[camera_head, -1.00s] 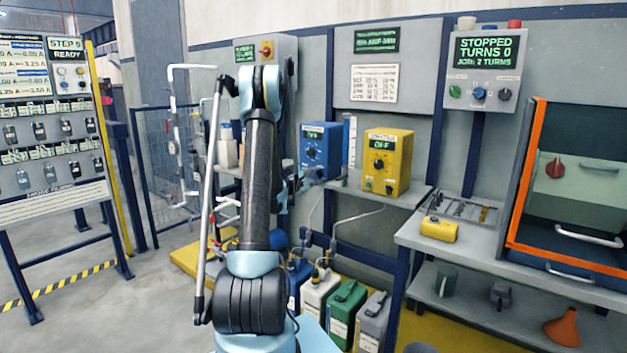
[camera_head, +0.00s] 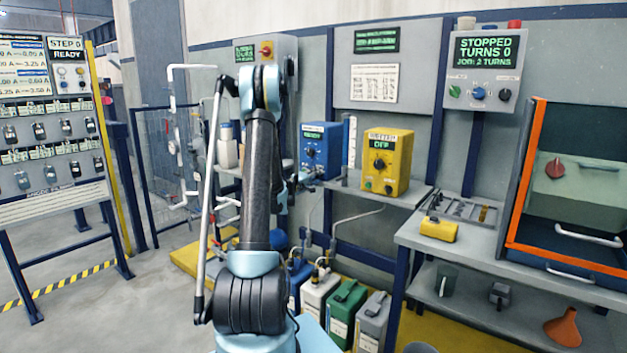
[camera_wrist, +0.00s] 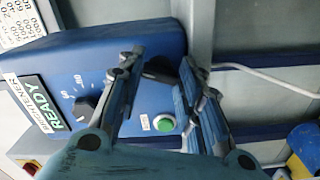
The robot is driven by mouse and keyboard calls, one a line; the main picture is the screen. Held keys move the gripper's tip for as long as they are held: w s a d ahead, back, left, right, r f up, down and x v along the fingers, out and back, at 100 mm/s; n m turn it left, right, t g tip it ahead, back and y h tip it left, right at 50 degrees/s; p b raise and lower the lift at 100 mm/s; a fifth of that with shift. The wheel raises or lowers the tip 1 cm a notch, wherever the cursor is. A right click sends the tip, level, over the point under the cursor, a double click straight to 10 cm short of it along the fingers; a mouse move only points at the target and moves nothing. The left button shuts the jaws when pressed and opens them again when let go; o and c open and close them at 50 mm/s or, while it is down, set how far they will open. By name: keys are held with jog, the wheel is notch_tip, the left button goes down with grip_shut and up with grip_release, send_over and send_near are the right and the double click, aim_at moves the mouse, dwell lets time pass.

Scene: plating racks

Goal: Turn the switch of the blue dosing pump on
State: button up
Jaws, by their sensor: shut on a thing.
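The blue dosing pump (camera_head: 318,144) stands on the wall shelf in the head view, just beyond my arm. In the wrist view the blue pump (camera_wrist: 90,55) fills the left and middle, and its display (camera_wrist: 40,103) reads READY in green. A black dial (camera_wrist: 85,108) and a green button (camera_wrist: 164,123) show on its face. My gripper (camera_wrist: 160,75) has its fingers on either side of a dark switch (camera_wrist: 160,70) near the pump's edge, and is shut on it. The fingers partly hide the switch. In the head view my gripper (camera_head: 301,179) is at the pump's lower front.
A yellow pump (camera_head: 388,162) with an OFF display stands right of the blue one on the same shelf (camera_head: 410,194). Several canisters (camera_head: 345,310) stand below. A pale hose (camera_wrist: 265,82) runs past the pump's right side.

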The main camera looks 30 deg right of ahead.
jog(key=shift+f+m, duration=0.1)
jog(key=shift+m, duration=1.5)
jog(key=o, duration=1.1)
jog(key=shift+w, duration=0.1)
jog(key=shift+c, duration=0.2)
jog(key=v, duration=1.2)
jog(key=shift+f, duration=0.1)
